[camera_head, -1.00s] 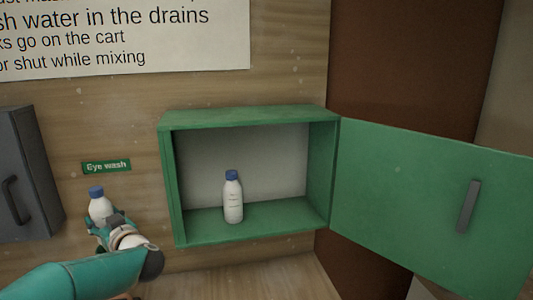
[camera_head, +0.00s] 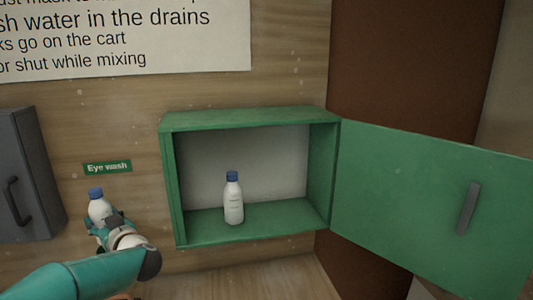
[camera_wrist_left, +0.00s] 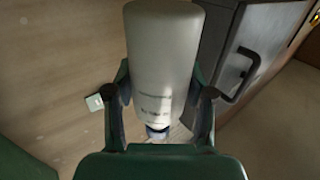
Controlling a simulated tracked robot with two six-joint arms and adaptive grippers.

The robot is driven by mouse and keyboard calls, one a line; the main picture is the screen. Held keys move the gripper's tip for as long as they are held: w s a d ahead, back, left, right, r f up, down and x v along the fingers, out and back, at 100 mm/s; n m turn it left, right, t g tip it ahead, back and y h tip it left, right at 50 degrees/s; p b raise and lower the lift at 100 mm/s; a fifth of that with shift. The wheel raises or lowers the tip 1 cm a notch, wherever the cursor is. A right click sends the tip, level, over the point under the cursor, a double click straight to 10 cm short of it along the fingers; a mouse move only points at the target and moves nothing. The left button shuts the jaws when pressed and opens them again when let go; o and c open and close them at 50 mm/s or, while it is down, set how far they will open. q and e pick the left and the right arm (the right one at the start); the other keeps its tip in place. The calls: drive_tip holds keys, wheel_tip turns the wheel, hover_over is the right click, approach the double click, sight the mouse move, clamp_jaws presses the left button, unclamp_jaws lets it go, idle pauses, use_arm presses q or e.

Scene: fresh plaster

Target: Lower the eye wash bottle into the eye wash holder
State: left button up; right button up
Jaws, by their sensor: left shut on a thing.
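A white eye wash bottle with a blue cap (camera_head: 99,209) is upright in my left gripper (camera_head: 110,222), below the green "Eye wash" sign (camera_head: 107,167) on the wall. In the left wrist view the bottle (camera_wrist_left: 163,60) lies between the two fingers (camera_wrist_left: 160,105), which are shut on it; its cap points down in that picture. I cannot make out the eye wash holder; the gripper and arm cover the area under the bottle. My right gripper is not in view.
An open green cabinet (camera_head: 250,119) holds a second white bottle with a blue cap (camera_head: 233,204). Its door (camera_head: 420,190) swings out to the right. A grey cabinet with a dark handle (camera_head: 28,170) is on the wall left of the held bottle. A written notice (camera_head: 120,35) hangs above.

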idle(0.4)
use_arm(q)
drive_tip(key=shift+f+b, duration=0.6)
drive_tip(key=shift+f, duration=0.15)
drive_tip(key=shift+f+b, duration=1.8)
drive_tip(key=shift+f, duration=0.75)
idle(1.0)
drive_tip(key=o, duration=1.4)
drive_tip(key=shift+o, duration=0.3)
drive_tip(key=shift+d, duration=0.1)
